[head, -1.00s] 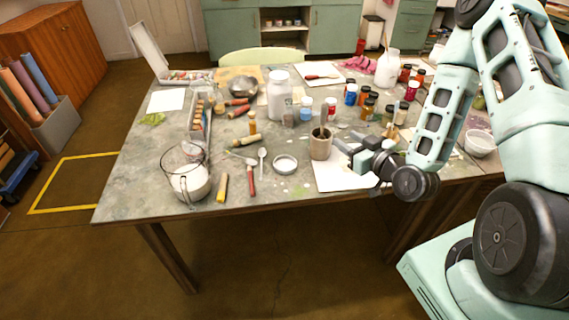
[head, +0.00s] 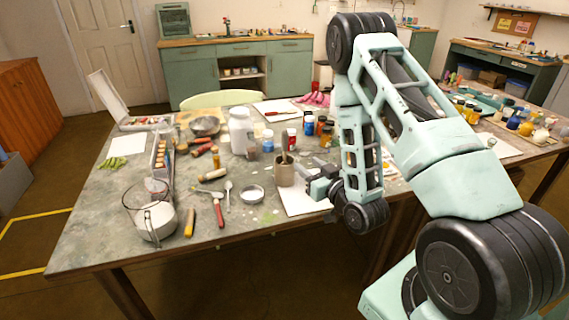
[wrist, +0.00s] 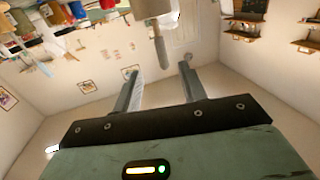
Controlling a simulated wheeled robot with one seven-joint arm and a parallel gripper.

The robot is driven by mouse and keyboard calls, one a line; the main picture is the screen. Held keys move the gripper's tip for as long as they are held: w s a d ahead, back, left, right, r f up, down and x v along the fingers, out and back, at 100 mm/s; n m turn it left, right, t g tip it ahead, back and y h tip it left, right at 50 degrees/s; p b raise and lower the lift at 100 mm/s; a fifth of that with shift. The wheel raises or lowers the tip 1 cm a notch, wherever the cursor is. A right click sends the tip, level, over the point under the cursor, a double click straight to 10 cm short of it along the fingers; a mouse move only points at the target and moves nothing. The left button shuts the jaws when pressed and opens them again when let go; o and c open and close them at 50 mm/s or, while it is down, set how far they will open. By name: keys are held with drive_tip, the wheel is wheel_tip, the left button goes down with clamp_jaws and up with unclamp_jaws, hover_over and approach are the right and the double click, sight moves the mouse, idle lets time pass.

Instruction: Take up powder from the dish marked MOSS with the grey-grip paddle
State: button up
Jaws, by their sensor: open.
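My gripper (head: 309,171) is open and empty at the front right of the near table, just right of a brown pot (head: 286,175). A tool handle, greyish in the wrist view (wrist: 160,48), stands up out of the pot; its lower end is hidden, so I cannot tell whether it is the grey-grip paddle. In the upside-down wrist view the handle appears between the lines of the two open fingers (wrist: 161,73), beyond their tips. A shallow white-rimmed dish (head: 252,193) lies left of the pot. I can read no MOSS mark on any dish.
A white jar (head: 240,130) and several small bottles stand behind the pot. A white sheet (head: 303,204) lies below my gripper. Another table with jars (head: 513,122) stands right.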

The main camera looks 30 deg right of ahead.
sight(287, 145)
drive_tip(key=w+b, duration=0.3)
drive_tip(key=b, duration=0.6)
drive_tip(key=shift+w+d, duration=0.1)
drive_tip(key=shift+w, duration=0.15)
drive_tip(key=w, duration=0.2)
drive_tip(key=w+p, duration=0.1)
drive_tip(key=w, duration=0.1)
drive_tip(key=shift+d+r+p, duration=0.1)
drive_tip(key=shift+r+p, duration=0.2)
drive_tip(key=shift+r, duration=0.1)
drive_tip(key=shift+w+d+f+p, duration=0.1)
drive_tip(key=shift+w+p, duration=0.25)
drive_tip(key=shift+w, duration=1.15)
drive_tip(key=shift+w+d+p, duration=0.1)
drive_tip(key=shift+w+p, duration=0.2)
drive_tip(key=shift+w, duration=1.2)
clamp_jaws()
